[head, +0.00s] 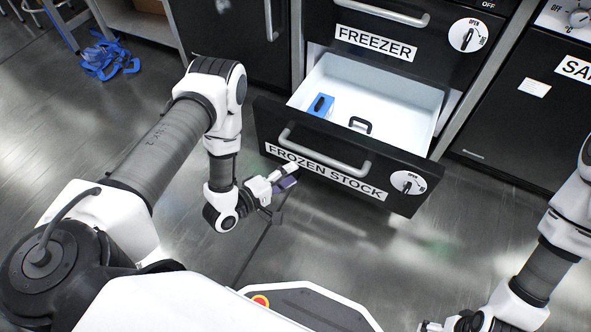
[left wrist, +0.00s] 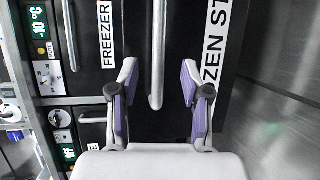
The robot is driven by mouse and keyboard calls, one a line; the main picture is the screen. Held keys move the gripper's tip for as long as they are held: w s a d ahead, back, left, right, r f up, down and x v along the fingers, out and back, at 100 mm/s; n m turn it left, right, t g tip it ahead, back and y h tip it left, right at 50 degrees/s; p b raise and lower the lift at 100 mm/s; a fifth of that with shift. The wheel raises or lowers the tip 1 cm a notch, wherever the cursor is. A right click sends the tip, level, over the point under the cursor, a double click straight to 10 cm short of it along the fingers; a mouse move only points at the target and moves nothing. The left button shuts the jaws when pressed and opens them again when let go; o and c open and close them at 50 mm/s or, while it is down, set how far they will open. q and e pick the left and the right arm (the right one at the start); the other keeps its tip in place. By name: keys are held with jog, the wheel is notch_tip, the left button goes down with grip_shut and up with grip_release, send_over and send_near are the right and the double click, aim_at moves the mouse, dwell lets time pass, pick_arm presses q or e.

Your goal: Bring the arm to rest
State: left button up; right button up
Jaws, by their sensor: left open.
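My left arm reaches in from the left in the head view. Its gripper (head: 283,182) is in front of the open frozen stock drawer (head: 388,203), near the left part of its label, with nothing in it. In the left wrist view the left gripper's (left wrist: 156,90) two purple-padded fingers are spread apart, with the drawer's grey handle (left wrist: 157,60) visible beyond and between them; I cannot tell any contact. My right arm (head: 545,275) is at the right edge of the head view. Its gripper (head: 470,322) is partly cut off at the bottom edge, so its jaws are unclear.
The pulled-out drawer holds a blue box (head: 320,105) and a dark handle-like piece (head: 360,125). The freezer front (head: 375,43) is above it. Blue straps (head: 105,58) lie on the floor at upper left. The floor between my arms is open.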

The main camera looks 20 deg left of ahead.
pick_arm(q)
jog(key=shift+w, duration=0.1)
dwell(0.3)
jog(key=w+d+r+m+g, duration=0.1)
jog(key=w+d+r, duration=0.1)
jog(key=d+r, duration=0.15)
jog(key=s+a+f+m+g+y, duration=0.2)
jog(key=s+m+g, duration=0.2)
jog(key=s, duration=0.4)
jog(key=s+a+f+m+g+y, duration=0.25)
jog(key=s+g, duration=0.25)
jog(key=s, duration=0.3)
jog(key=s+a+f+m+g+y, duration=0.1)
jog(key=s+f+m+g+y, duration=0.1)
jog(key=s+m+g, duration=0.4)
notch_tip(320, 180, up, 36)
jog(key=s+t+p, duration=0.1)
jog(key=s+p, duration=0.1)
jog(key=p, duration=3.3)
jog(key=shift+a+p, duration=0.2)
jog(key=shift+p, duration=0.1)
